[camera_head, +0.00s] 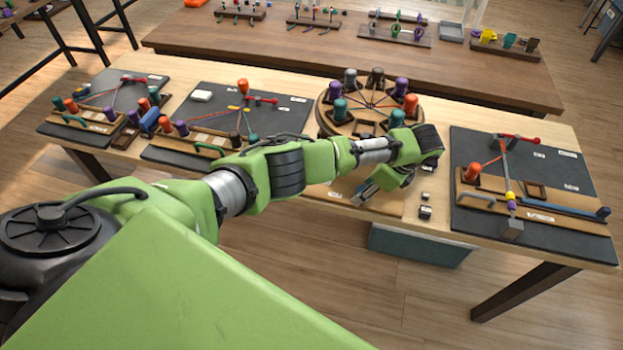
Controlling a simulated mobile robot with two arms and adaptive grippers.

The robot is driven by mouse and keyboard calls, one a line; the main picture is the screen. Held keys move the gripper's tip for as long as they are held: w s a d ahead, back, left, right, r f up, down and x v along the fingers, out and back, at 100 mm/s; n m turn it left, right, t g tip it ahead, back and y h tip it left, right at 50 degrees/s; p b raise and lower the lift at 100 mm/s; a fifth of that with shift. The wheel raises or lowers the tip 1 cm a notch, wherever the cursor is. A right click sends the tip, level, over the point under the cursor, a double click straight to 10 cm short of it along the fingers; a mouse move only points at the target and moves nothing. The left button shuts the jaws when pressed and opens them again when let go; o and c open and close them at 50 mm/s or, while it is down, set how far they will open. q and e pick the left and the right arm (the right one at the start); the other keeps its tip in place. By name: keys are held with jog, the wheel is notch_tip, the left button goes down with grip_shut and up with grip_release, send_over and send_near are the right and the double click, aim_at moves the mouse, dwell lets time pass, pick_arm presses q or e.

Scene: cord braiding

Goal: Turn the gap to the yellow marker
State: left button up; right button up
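A round wooden braiding disk (328,122) stands on the middle of the near table. Several upright bobbins ring its rim, among them a purple one (401,86), an orange one (410,103) and a dark brown one (376,77). Cords run from them to the disk's centre. The near rim between a teal bobbin (340,110) and another teal bobbin (397,118) shows no bobbin, but my arm partly covers this side. I cannot make out a yellow marker on the disk. My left gripper (366,193) points down just in front of the disk; its fingertips are too small to read. My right gripper is out of view.
Dark boards with cords and pegs lie left (190,112) and right (560,235) of the disk. The right board carries a yellow bead (509,196). A back table (300,45) holds more fixtures.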

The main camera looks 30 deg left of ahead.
pick_arm(q)
jog(key=shift+a+m+t, duration=0.1)
jog(key=shift+m+t, duration=0.4)
jog(key=shift+m, duration=0.7)
jog(key=shift+s+f+m+t+h+b, duration=0.1)
jog(key=shift+m+t+h+b, duration=0.25)
jog(key=shift+m, duration=0.85)
jog(key=s+b+v, duration=0.1)
jog(key=b+v, duration=0.1)
jog(key=v, duration=1.2)
jog(key=s+d+f+n+h, duration=0.65)
jog(key=s+d+f, duration=0.4)
jog(key=s, duration=0.35)
jog(key=s+a+f+n+y, duration=0.1)
jog(key=s+a+f+n, duration=0.4)
jog(key=a+f+n, duration=0.2)
jog(key=s+a+f+n, duration=0.5)
jog(key=a+f+n, duration=0.2)
jog(key=a+f, duration=0.2)
jog(key=shift+s+f+t+y, duration=0.25)
jog(key=shift+f+t+y, duration=0.2)
jog(key=shift+f, duration=0.3)
